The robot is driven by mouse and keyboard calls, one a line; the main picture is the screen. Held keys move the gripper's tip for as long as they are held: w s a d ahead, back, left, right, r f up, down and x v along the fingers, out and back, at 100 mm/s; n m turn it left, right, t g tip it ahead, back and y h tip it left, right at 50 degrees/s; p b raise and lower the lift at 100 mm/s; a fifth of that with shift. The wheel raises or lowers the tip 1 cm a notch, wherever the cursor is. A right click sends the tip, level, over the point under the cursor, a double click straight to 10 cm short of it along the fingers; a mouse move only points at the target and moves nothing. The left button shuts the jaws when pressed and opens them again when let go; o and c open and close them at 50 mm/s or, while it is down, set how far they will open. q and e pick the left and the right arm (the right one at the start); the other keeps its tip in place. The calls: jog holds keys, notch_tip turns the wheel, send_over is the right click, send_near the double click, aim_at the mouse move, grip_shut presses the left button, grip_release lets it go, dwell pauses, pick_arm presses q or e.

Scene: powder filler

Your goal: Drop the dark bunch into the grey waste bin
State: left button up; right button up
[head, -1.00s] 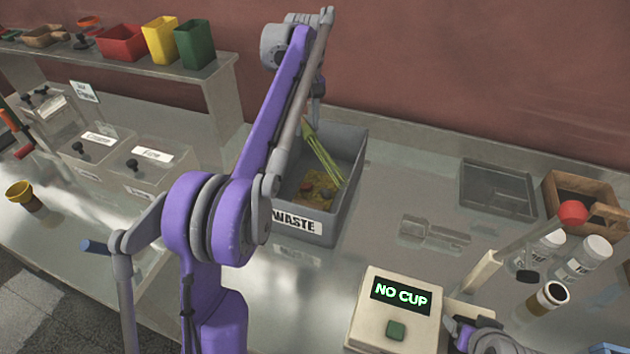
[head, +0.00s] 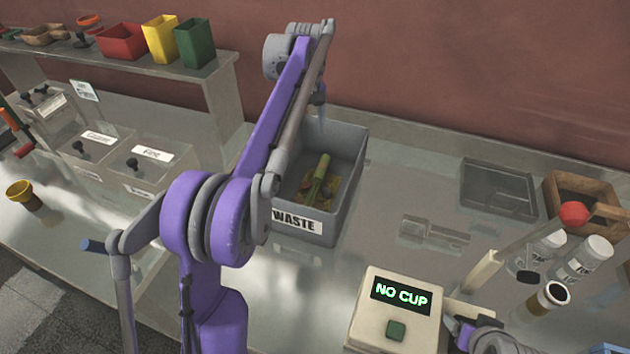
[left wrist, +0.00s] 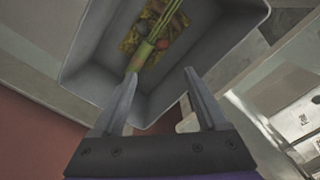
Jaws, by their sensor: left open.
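The bunch (head: 319,177), a bundle of green stalks with a paler end, lies inside the grey waste bin (head: 346,185), tilted against the inner side. It also shows in the left wrist view (left wrist: 146,50), below and beyond the fingers. My left gripper (head: 322,112) is above the bin's back part, and its fingers (left wrist: 160,75) are apart with nothing between them. The bin carries a "WASTE" label and has brown and yellowish scraps on its floor. My right gripper (head: 463,328) is partly in view at the lower right, beside the cream device; its jaws are unclear.
The cream device (head: 371,316) reads "NO CUP". Clear lidded boxes (head: 137,168) stand left of the bin, under a shelf (head: 140,68) with coloured containers. White jars (head: 584,262) and a wooden box (head: 562,200) are at the right.

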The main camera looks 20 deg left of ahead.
pick_arm(q)
jog(key=shift+r, duration=0.1)
notch_tip(320, 180, up, 7)
jog(key=shift+r, duration=0.2)
dwell(0.6)
